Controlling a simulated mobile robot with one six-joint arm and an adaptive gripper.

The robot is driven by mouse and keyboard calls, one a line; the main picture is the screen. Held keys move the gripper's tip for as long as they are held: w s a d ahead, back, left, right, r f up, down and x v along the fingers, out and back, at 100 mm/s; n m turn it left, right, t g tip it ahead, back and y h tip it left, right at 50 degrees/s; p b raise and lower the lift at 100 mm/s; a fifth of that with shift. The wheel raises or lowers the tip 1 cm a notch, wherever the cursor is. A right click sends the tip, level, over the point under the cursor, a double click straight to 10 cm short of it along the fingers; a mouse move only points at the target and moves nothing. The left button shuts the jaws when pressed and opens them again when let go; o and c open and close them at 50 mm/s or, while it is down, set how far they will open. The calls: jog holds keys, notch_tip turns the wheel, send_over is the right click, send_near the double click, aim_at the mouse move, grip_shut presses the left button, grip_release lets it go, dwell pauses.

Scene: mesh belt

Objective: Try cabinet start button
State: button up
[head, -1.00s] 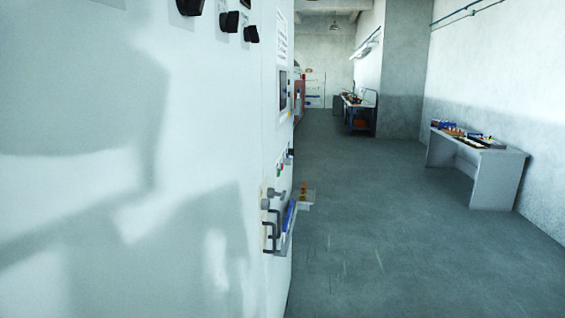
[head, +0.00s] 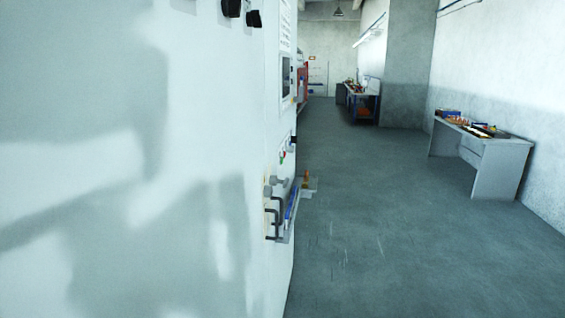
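A large white cabinet (head: 130,200) fills the left of the head view, very close, with soft shadows on its face. Black knobs (head: 253,19) sit at its top edge. A small screen (head: 287,76) is set further along the cabinet, seen at a steep angle. Below it are small red and green buttons (head: 282,158), too small to tell which is the start button. My gripper is not in view.
A ledge with dark handles (head: 273,220) and a blue item juts from the cabinet into the aisle. The grey floor (head: 390,230) to the right is clear. A grey table (head: 490,155) with several items stands by the right wall, and a workbench (head: 362,98) stands further back.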

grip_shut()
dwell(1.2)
